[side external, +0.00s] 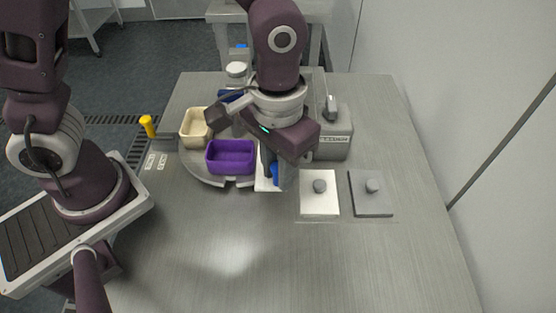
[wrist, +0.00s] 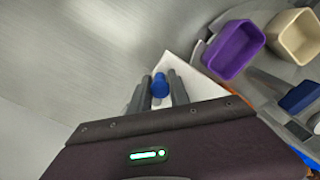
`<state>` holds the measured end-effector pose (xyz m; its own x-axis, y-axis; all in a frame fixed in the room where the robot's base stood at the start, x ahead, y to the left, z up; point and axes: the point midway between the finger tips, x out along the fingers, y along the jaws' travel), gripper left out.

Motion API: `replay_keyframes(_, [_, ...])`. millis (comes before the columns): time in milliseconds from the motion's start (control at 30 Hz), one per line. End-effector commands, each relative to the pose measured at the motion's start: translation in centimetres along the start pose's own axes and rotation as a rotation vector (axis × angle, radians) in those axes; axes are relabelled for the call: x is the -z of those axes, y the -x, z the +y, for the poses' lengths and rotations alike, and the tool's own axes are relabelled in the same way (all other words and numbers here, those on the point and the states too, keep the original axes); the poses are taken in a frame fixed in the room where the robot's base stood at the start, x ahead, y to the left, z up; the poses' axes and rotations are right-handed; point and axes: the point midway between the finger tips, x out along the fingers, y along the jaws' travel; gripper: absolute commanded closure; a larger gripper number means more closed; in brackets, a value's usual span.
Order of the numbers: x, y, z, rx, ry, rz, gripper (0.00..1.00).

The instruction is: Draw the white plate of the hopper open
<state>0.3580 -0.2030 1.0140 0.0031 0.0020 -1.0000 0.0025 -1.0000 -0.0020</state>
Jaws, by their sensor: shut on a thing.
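A white plate (wrist: 200,84) with a blue knob (wrist: 160,86) shows in the wrist view. The knob sits between the two grey fingers of my gripper (wrist: 161,90), which is shut on it. In the side view my gripper (side external: 279,178) points down just right of the purple bin, over the white plate (side external: 262,185), with a bit of the blue knob (side external: 274,172) showing. My arm hides much of the plate and what stands behind it, so I cannot make out the hopper's body or how far the plate is drawn.
A purple bin (side external: 231,157) and a cream bin (side external: 194,127) stand left on a round grey base. A white plate (side external: 319,205) and a grey plate (side external: 371,204), each with a grey knob, lie to the right. A grey box (side external: 333,146) stands behind. The front table is clear.

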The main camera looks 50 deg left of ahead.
Motion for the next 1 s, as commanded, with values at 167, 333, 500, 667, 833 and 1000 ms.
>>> replay_keyframes(167, [-0.3, 0.1, 0.5, -0.008, -0.007, -0.003, 0.64])
replay_keyframes(333, [-0.2, 0.1, 0.3, -0.006, -0.005, -0.003, 0.62])
replay_keyframes(500, [-0.1, 1.2, 0.3, -0.006, -0.005, 0.0, 0.62])
replay_keyframes(667, [-0.1, 4.6, 0.4, -0.008, -0.006, 0.002, 0.62])
replay_keyframes(833, [-0.2, 6.9, 0.4, -0.007, -0.006, -0.001, 0.62])
replay_keyframes(1000, [-0.2, 7.2, 0.3, -0.006, -0.006, -0.003, 0.62])
